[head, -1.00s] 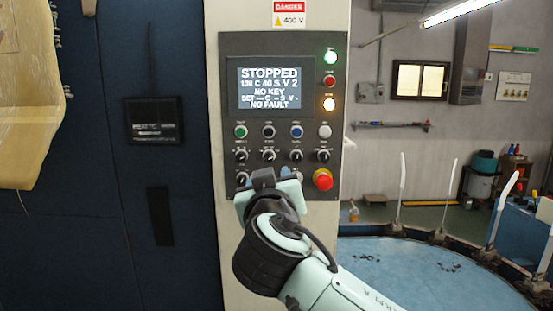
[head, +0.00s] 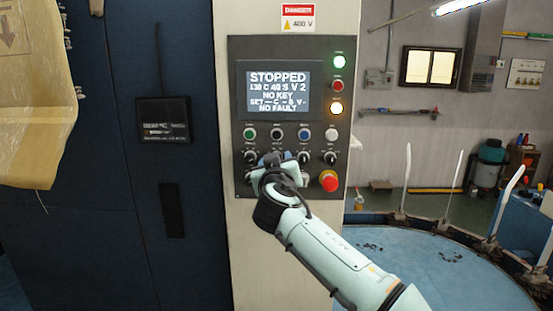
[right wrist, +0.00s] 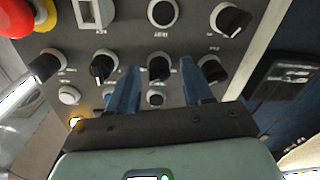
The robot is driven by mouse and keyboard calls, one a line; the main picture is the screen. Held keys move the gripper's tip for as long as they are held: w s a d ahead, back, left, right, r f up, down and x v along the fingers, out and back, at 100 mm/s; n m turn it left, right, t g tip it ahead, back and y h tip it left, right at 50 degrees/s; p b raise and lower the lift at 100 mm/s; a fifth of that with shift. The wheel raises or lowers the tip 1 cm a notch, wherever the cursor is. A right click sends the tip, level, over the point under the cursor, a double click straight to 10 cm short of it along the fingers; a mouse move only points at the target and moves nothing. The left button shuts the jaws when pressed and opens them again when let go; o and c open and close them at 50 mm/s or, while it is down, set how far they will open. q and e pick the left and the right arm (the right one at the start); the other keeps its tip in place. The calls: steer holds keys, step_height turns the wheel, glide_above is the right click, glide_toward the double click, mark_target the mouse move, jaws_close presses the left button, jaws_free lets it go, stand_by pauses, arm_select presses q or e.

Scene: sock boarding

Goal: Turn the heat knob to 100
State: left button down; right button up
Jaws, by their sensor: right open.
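The grey control panel (head: 234,120) has rows of buttons and black knobs; their small labels are unreadable, so I cannot tell which is the heat knob. The display (head: 279,88) reads STOPPED, about 130 C 40 S V 2, NO KEY, a SET line with dashes, NO FAULT. My right gripper (head: 277,160) is at the upper knob row. In the right wrist view, its two blue fingers (right wrist: 160,80) are open, with one black knob (right wrist: 160,66) between them; contact is unclear. In the head view the gripper covers this knob. My left gripper is out of view.
A red emergency stop (head: 329,181) sits close to the right of the gripper. Neighbouring knobs (right wrist: 103,67) and (right wrist: 213,68) flank the fingers closely. An amber lamp (head: 336,108) is lit. A round blue table (head: 420,260) stands at the right.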

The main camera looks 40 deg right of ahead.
steer(key=shift+s, duration=0.1)
steer(key=shift+c, duration=1.2)
jaws_close()
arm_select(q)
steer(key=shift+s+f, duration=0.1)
arm_select(e)
steer(key=shift+n, duration=0.5)
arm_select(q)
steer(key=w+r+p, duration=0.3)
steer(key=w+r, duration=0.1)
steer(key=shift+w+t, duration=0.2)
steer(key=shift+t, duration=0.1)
arm_select(e)
steer(key=shift+r+n+g+h, duration=0.15)
steer(key=shift+n+g, duration=0.1)
steer(key=shift+n, duration=5.3)
steer(key=shift+r+n+g+h, duration=0.15)
steer(key=shift+n+g, duration=0.1)
steer(key=shift+n, duration=5.3)
